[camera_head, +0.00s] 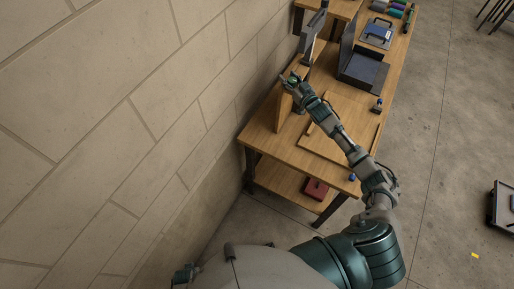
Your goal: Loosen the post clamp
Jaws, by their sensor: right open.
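My right arm reaches from the bottom right over the wooden workbench (270,153). My right gripper (289,79) is open at the wall side of the bench, just above an upright wooden board (283,109). The gripper is small in the picture, and I cannot tell whether it touches anything. A dark grey post-like stand (311,37) rises just beyond the gripper. The post clamp is too small or hidden to make out. My left gripper is not in view.
A black open box (362,70) stands farther along the bench, with a blue-and-grey case (379,33) behind it. A low wooden frame (314,152) lies under my right forearm. A red box (315,189) sits on the lower shelf. A block wall (130,110) borders the left.

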